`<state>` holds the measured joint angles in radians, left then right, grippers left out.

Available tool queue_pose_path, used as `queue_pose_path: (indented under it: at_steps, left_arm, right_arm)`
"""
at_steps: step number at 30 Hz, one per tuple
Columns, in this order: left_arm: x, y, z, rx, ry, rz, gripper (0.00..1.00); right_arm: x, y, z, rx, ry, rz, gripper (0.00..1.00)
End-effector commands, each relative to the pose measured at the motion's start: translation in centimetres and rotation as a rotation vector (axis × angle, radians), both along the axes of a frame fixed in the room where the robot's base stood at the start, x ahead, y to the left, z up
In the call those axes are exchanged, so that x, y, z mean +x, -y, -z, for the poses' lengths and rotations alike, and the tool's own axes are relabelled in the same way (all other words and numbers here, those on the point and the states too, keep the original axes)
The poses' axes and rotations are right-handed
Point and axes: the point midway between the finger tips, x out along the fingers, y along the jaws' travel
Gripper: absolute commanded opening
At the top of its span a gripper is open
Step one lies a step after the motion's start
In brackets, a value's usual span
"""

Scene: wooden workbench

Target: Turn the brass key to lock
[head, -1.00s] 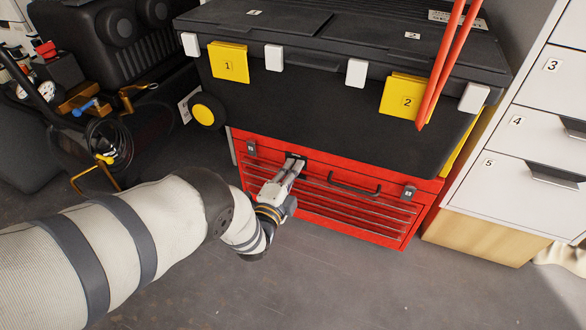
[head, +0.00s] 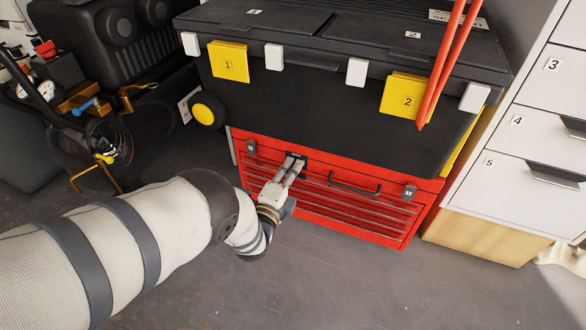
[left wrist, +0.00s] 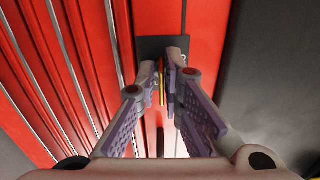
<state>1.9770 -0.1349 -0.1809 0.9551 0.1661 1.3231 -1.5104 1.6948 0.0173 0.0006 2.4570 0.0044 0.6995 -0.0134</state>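The brass key (left wrist: 162,84) shows in the left wrist view as a thin, upright gold strip between my left fingertips. It stands at a dark lock plate (left wrist: 152,47) on the red tool chest (left wrist: 207,40). My left gripper (left wrist: 163,72) has its fingers drawn close together on the key, one pad on each side. In the head view, my left gripper (head: 293,163) reaches the upper front of the red tool chest (head: 345,221), left of its handle. The key is too small or hidden to make out there. My right gripper is in neither view.
A large black toolbox (head: 300,102) with yellow latches sits on the red chest. Red rods (head: 445,60) stand in front of it. A white drawer cabinet (head: 530,130) is at right, dark equipment (head: 120,45) at left. The grey floor in front is clear.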

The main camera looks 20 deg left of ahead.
Motion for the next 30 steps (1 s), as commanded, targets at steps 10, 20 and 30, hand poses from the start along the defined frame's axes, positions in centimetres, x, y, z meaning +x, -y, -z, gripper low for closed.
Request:
queue_pose_path:
  at_steps: [10, 20, 30]
  left_arm:
    - [-0.1, 0.1, -0.1, -0.002, 0.002, 0.003, 0.23]
    - [-7.3, -0.1, 0.0, 0.0, -0.004, 0.002, 0.23]
    - [-12.0, -0.4, -0.1, -0.001, 0.002, 0.001, 0.23]
  right_arm:
    - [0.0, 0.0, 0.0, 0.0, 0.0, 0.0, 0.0]
    - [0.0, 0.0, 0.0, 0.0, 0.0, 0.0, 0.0]
    - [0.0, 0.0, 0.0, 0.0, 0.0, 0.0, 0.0]
